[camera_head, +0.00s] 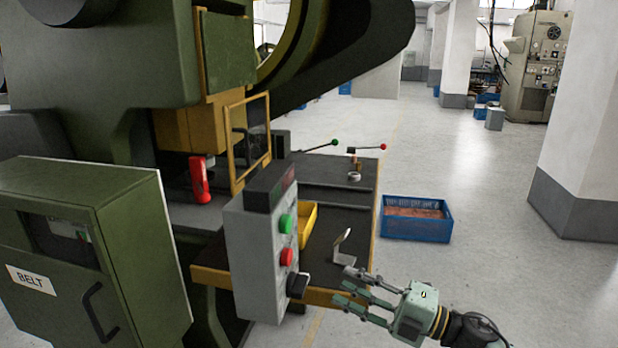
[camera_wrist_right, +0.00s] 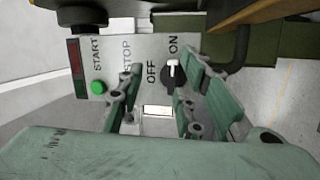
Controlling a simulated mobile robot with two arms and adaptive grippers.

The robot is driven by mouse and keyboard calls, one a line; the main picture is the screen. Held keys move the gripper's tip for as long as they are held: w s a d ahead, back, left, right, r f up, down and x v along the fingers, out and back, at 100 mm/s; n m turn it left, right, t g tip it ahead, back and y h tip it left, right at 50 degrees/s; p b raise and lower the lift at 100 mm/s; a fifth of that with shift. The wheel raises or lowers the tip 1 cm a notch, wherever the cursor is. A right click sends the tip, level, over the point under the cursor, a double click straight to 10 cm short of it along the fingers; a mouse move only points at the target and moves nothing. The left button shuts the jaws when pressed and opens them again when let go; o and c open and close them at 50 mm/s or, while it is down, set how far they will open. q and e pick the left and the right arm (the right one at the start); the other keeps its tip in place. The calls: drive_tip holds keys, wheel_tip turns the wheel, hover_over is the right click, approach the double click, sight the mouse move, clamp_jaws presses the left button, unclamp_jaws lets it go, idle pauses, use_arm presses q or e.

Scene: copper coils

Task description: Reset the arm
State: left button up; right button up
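My right gripper (camera_head: 362,294) is at the lower right of the head view, beside the front edge of the machine's table. Its fingers are spread apart with nothing between them. In the right wrist view its green fingers (camera_wrist_right: 158,112) stand apart on either side of the control box's lower part. The grey control box (camera_head: 252,262) carries a green button (camera_head: 286,223), a red button (camera_head: 287,256) and a black knob (camera_head: 298,285). In the wrist view the OFF/ON knob (camera_wrist_right: 173,75) is just beyond the fingers. My left gripper is in neither view.
The green press (camera_head: 110,60) stands behind the box, with the BELT cabinet (camera_head: 80,240) at left. A yellow bin (camera_head: 308,222) and a metal bracket (camera_head: 343,250) are on the table. A blue crate (camera_head: 416,228) is on the floor. Floor at right is clear.

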drive_tip(key=s+d+f+m+t+h, duration=0.2)
drive_tip(key=s+d+f+m+h, duration=0.25)
drive_tip(key=f+m+h, duration=0.5)
drive_tip(key=s+d+f+m+t+h, duration=0.1)
drive_tip(key=s+d+f+m+h, duration=0.5)
drive_tip(key=m, duration=0.7)
drive_tip(key=s+f+m+g+h, duration=0.15)
drive_tip(key=s+f+g, duration=0.3)
drive_tip(key=s, duration=0.75)
drive_tip(key=s+f+m+g, duration=0.2)
drive_tip(key=s+f+g, duration=0.25)
drive_tip(key=s, duration=0.65)
wheel_tip(320, 180, down, 27)
drive_tip(key=s+g, duration=0.1)
drive_tip(key=s, duration=0.1)
drive_tip(key=s+d+f+g, duration=0.1)
drive_tip(key=s+d+f, duration=0.1)
drive_tip(key=s+f, duration=1.3)
drive_tip(key=shift+s+f, duration=0.3)
drive_tip(key=shift+s, duration=0.4)
